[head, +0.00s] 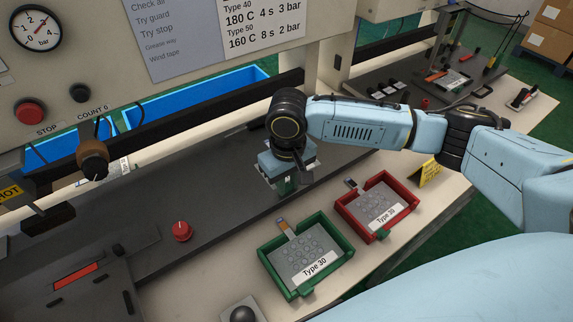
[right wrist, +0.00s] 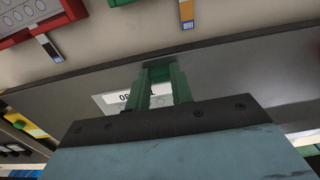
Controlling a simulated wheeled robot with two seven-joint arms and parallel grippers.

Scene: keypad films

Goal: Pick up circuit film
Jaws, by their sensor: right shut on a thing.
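My right gripper (head: 287,184) points down over the dark grey bench strip, behind the trays. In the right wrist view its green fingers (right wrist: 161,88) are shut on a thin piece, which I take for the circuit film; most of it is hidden. A white label (right wrist: 118,98) with upside-down print shows behind the fingers. A grey film with dot rows (head: 308,254) lies in the green tray (head: 347,262), its orange-tipped tail over the back rim. Another (head: 372,202) lies in the red tray (head: 411,220), with a dark-tipped tail. My left gripper is out of view.
A red knob (head: 182,231) stands on the bench at left. A round black button (head: 243,315) sits at the front edge. A yellow sign (head: 428,172) stands right of the red tray. The machine with its gauge (head: 36,29) overhangs the left; blue bins (head: 200,96) lie behind.

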